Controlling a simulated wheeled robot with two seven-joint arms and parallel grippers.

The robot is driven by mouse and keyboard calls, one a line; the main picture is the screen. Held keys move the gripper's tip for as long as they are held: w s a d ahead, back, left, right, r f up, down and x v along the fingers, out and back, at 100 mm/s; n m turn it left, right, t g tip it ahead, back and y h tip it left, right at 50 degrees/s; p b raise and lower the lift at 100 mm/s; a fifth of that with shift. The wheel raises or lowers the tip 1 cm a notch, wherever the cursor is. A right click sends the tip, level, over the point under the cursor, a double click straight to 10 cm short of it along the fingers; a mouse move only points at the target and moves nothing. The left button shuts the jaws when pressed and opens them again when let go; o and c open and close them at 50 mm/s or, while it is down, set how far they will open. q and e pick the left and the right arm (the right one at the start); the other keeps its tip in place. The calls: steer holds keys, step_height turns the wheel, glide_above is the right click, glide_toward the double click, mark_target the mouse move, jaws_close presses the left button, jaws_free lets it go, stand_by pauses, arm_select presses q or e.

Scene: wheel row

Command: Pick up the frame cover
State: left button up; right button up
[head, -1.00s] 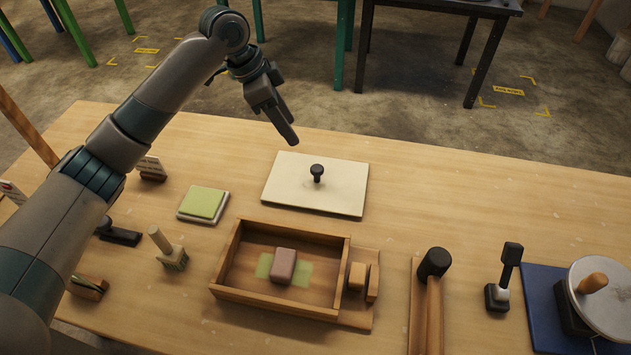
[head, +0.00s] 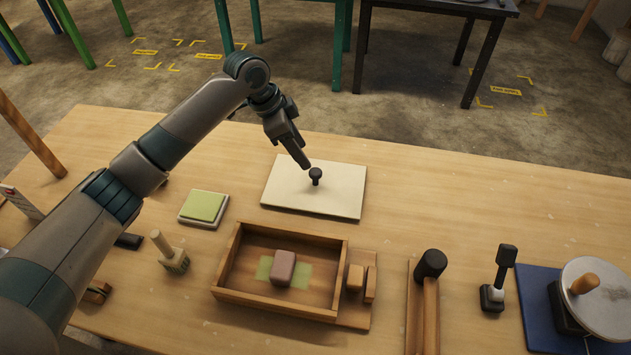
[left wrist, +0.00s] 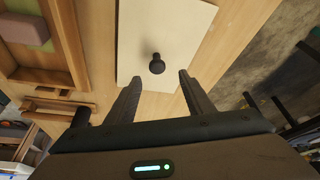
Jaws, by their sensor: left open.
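The frame cover (head: 340,195) looks like a flat cream board with a small black knob (head: 316,176) standing up near its middle. It lies flat on the table behind the wooden frame. My left gripper (head: 306,164) is open and empty, above the board just behind the knob. In the left wrist view, the cover (left wrist: 180,25) spreads ahead of the fingers. The knob (left wrist: 156,64) shows near the line between the open fingertips (left wrist: 161,76); I cannot tell whether they touch anything. My right gripper is not in view.
The shallow wooden frame (head: 228,290) holds a pinkish block (head: 283,268). A green pad (head: 203,206) and a brush (head: 172,255) stand left. A black-capped roller (head: 430,265), a black stamp-like tool (head: 500,285) and a round-topped wheel (head: 605,315) stand right. The table's back right is clear.

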mark_target(314, 171)
arm_select(q)
steer(key=shift+p+x, duration=0.45)
steer(key=shift+x, duration=1.95)
steer(key=shift+a, duration=0.1)
steer(key=shift+s+d+f+p, duration=0.1)
steer(key=shift+d+f+p, duration=0.2)
steer(key=shift+f+p, duration=0.15)
steer(key=p+x, duration=0.1)
steer(key=x, duration=0.2)
steer(key=shift+s, duration=0.15)
steer(key=shift+d+f, duration=0.25)
steer(key=shift+f, duration=0.35)
jaws_close()
